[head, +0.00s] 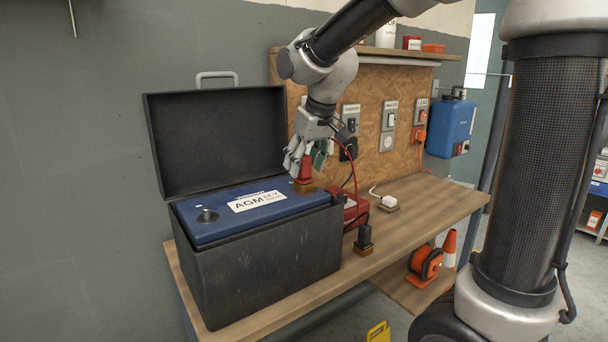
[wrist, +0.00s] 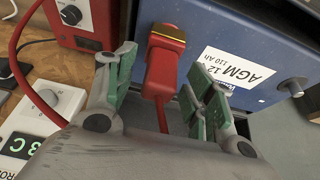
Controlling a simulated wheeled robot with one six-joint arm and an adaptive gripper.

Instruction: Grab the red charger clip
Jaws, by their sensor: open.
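The red charger clip (wrist: 162,72) stands at the near corner of the blue battery top (wrist: 205,25), with its red cable running off it. In the head view the clip (head: 305,168) shows as a small red piece above a brass-coloured block. My gripper (wrist: 163,90) is open, with its green-padded fingers on either side of the clip and apart from it. In the head view my gripper (head: 306,160) hangs just above the clip and partly hides it. The red charger box (head: 352,208) sits behind the black battery case (head: 265,265).
The case's open lid (head: 220,138) stands upright behind the battery. A black clip (head: 364,238) stands on the wooden bench (head: 420,215), near its front edge.

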